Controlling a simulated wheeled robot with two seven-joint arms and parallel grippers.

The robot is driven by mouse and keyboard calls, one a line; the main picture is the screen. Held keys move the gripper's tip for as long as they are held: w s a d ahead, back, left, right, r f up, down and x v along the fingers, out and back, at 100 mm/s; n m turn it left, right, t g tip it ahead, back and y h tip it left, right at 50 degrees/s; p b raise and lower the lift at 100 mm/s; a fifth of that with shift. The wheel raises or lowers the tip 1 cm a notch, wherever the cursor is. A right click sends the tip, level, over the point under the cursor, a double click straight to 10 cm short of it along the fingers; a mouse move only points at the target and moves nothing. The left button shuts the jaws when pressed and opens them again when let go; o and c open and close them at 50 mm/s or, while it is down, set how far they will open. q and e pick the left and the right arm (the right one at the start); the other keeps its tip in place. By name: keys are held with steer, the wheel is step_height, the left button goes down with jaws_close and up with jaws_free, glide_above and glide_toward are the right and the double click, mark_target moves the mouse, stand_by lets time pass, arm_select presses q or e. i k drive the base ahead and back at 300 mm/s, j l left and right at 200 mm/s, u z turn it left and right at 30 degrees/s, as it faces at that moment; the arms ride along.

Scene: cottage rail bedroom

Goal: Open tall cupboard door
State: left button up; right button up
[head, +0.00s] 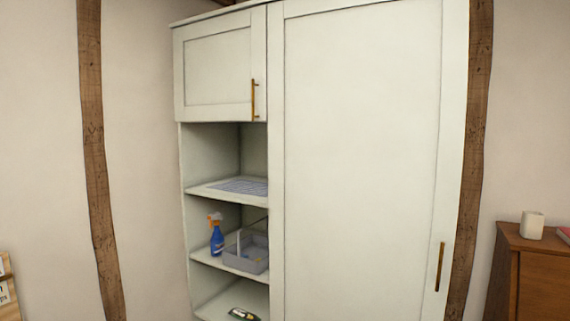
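The tall cupboard door (362,150) is a pale, off-white panel on the right side of a white cupboard. It appears shut. Its brass vertical handle (440,267) is low on the door's right edge. A smaller upper-left door (217,72) also appears shut, with a brass handle (253,99) on its right edge. The bottom of the tall door is cut off by the frame. Neither of my grippers shows in the head view.
A brown wooden dresser (541,285) with a white cup (532,225) stands right of the cupboard, beyond a timber post (474,150).

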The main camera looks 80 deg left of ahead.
mark_target(366, 106)
steer(key=u, duration=2.25)
